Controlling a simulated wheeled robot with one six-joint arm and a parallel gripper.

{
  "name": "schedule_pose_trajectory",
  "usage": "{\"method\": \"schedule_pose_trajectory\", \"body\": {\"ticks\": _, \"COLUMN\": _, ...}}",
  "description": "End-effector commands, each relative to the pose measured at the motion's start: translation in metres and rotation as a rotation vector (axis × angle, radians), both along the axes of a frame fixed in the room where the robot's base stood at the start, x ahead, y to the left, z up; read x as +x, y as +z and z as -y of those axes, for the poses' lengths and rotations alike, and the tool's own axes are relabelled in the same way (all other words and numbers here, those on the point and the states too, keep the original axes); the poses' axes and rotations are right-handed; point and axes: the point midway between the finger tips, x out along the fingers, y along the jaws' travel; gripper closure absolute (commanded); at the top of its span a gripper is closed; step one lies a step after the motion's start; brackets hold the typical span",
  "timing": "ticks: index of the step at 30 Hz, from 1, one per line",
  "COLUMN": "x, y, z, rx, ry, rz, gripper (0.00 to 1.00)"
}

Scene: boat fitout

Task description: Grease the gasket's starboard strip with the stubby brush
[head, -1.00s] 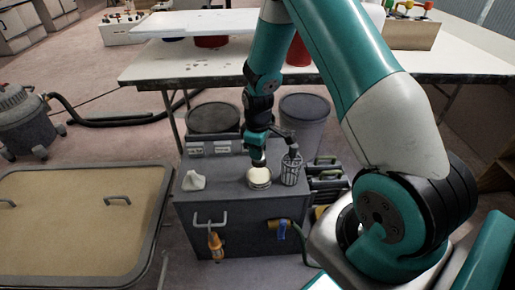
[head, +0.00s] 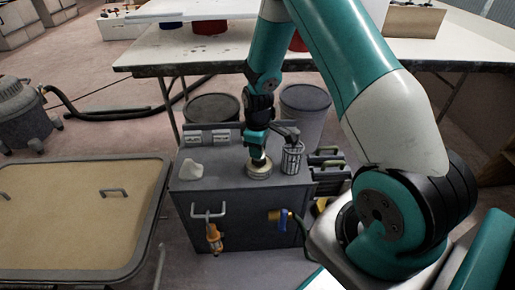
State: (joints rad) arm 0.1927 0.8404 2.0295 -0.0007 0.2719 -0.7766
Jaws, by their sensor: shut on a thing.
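My gripper (head: 258,157) points down over a small round tin (head: 259,173) with a cream top, on the grey cabinet. It is shut on the stubby brush, of which only a small pale part shows below the jaws. The brush is at the tin's mouth; I cannot tell how deep it reaches. At the left lies a large tan hatch panel with a dark rim (head: 160,200), which may carry the gasket. The gasket's starboard strip cannot be made out.
The grey cabinet (head: 240,198) also holds a white lump (head: 191,170) and a wire cup (head: 291,160) close right of the tin. A long worktable (head: 215,62) stands behind, with two bins below. A vacuum (head: 22,115) with its hose is at the far left.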

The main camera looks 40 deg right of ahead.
Motion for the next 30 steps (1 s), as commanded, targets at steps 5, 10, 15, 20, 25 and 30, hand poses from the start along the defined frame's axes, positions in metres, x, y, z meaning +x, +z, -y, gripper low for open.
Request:
{"method": "schedule_pose_trajectory", "body": {"ticks": 5, "x": 0.0, "y": -0.0001, "z": -0.0001, "rx": 0.0, "ry": 0.0, "rz": 0.0, "gripper": 0.92}}
{"method": "schedule_pose_trajectory", "body": {"ticks": 10, "x": 0.0, "y": -0.0015, "z": -0.0001, "rx": 0.0, "ry": 0.0, "rz": 0.0, "gripper": 0.92}}
{"method": "schedule_pose_trajectory", "body": {"ticks": 15, "x": 0.0, "y": -0.0037, "z": 0.0, "rx": 0.0, "ry": 0.0, "rz": 0.0, "gripper": 0.92}}
{"method": "schedule_pose_trajectory", "body": {"ticks": 20, "x": 0.0, "y": -0.0056, "z": 0.0, "rx": 0.0, "ry": 0.0, "rz": 0.0, "gripper": 0.92}}
{"method": "schedule_pose_trajectory", "body": {"ticks": 25, "x": 0.0001, "y": -0.0076, "z": 0.0001, "rx": 0.0, "ry": 0.0, "rz": 0.0, "gripper": 0.92}}
{"method": "schedule_pose_trajectory", "body": {"ticks": 30, "x": 0.0001, "y": -0.0097, "z": 0.0001, "rx": 0.0, "ry": 0.0, "rz": 0.0, "gripper": 0.92}}
